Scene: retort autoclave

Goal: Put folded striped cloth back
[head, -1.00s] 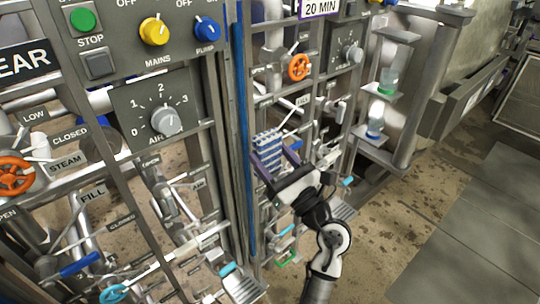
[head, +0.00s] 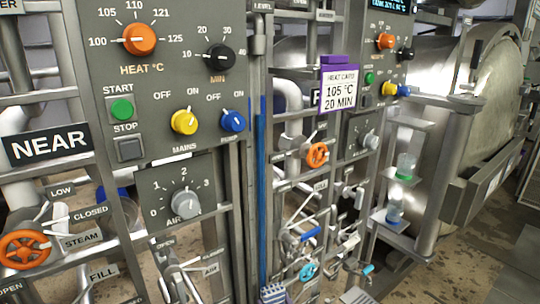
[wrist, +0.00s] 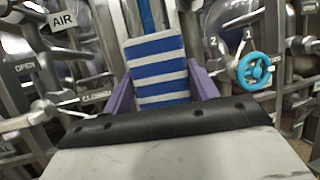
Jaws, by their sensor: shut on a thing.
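The folded striped cloth (wrist: 158,68), blue and white, stands upright in the wrist view between the two purple fingers of my gripper (wrist: 162,84). My gripper is shut on it. In the head view only a small part of the cloth (head: 272,293) shows at the bottom edge, in front of the pipework. My gripper is mostly cut off there by the bottom edge.
A blue-handled valve wheel (wrist: 256,70) is close on the right of the cloth in the wrist view. Pipes and valve levers crowd both sides. A control panel (head: 165,75) stands at left; small shelves with bottles (head: 395,208) stand at right.

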